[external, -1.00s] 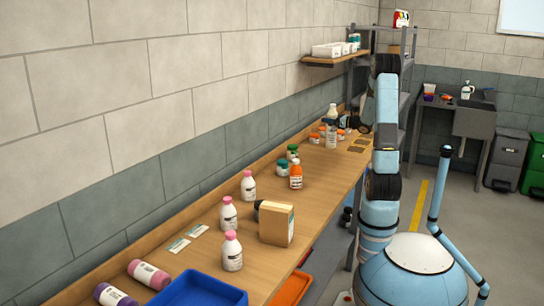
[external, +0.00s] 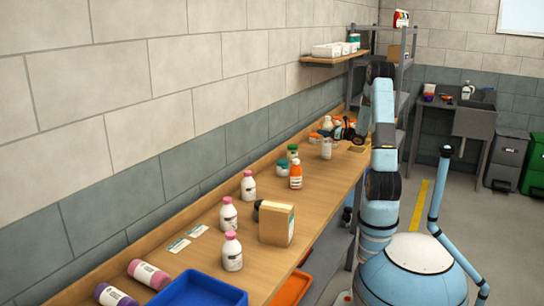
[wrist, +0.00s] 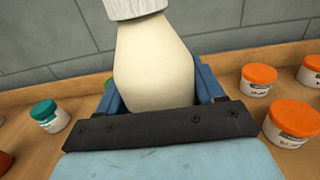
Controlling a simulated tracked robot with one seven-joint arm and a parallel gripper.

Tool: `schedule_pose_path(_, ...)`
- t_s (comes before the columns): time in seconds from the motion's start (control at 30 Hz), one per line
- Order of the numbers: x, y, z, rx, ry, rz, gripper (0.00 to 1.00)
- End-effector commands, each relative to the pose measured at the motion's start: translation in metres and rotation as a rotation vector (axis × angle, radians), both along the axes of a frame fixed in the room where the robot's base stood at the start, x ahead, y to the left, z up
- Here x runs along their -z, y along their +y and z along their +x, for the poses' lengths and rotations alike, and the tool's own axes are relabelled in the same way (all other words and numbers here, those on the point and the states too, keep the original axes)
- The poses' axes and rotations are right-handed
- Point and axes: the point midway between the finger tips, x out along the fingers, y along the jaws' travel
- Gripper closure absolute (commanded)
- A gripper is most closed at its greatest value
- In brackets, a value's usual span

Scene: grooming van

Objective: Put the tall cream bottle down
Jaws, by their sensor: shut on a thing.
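The tall cream bottle (external: 326,149) is upright at the far part of the wooden bench in the external view. My gripper (external: 329,134) is shut around its middle, with the arm reaching in from the right. Its lower part shows below the jaws and its top above them. I cannot tell for sure whether its base touches the bench. In the wrist view the cream bottle (wrist: 153,65) fills the space between the blue fingers (wrist: 155,98), its pale ribbed cap at the top edge; its lower part is hidden by my gripper.
Orange-lidded tubs (wrist: 258,80) stand to the right in the wrist view, a teal-lidded jar (wrist: 49,115) to the left. The wall runs behind.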

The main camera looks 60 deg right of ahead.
Motion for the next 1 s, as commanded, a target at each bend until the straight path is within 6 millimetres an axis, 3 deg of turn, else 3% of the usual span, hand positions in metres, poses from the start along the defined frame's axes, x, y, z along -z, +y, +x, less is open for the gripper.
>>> schedule_pose_path(0.2, 0.001, 0.0, 0.0, 0.0, -0.001, 0.0, 1.0)
schedule_pose_path(0.23, 0.002, 0.0, 0.0, 0.0, 0.0, 0.0, 0.32)
schedule_pose_path(0.4, 0.001, 0.0, 0.0, 0.0, 0.0, 0.0, 0.16)
schedule_pose_path(0.5, 0.001, 0.0, 0.0, 0.0, 0.0, 0.0, 0.07)
schedule_pose_path(0.8, -0.001, 0.0, -0.001, 0.0, 0.0, -0.001, 0.07)
schedule_pose_path(1.0, -0.001, 0.0, -0.025, 0.002, 0.0, -0.001, 0.07)
